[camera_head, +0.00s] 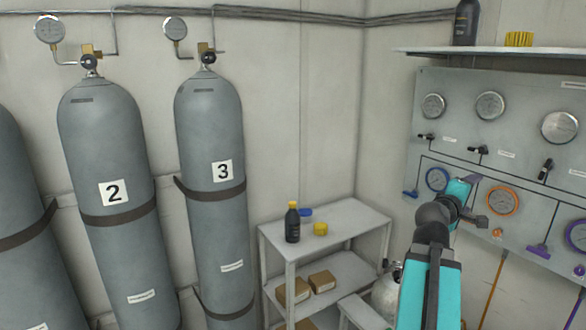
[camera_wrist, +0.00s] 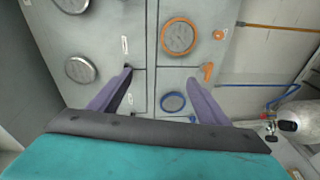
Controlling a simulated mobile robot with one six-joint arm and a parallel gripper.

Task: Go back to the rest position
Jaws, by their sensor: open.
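My gripper (camera_wrist: 158,95) shows in the wrist view with its two fingers spread and nothing between them. In the head view my arm rises from the lower right, and my gripper (camera_head: 475,200) is in front of the grey air panel (camera_head: 455,155). The panel also fills much of the wrist view (camera_wrist: 125,20). An orange-rimmed gauge (camera_wrist: 178,37) and a blue-rimmed gauge (camera_wrist: 173,102) lie beyond the fingers. I cannot tell whether the gripper touches the panel.
Grey cylinders marked 2 (camera_head: 110,150) and 3 (camera_head: 210,130) stand at the left. A small shelf unit (camera_head: 350,218) holds a dark bottle (camera_head: 292,223) and a yellow cap (camera_head: 320,229). A wall shelf (camera_head: 490,52) runs above the panel.

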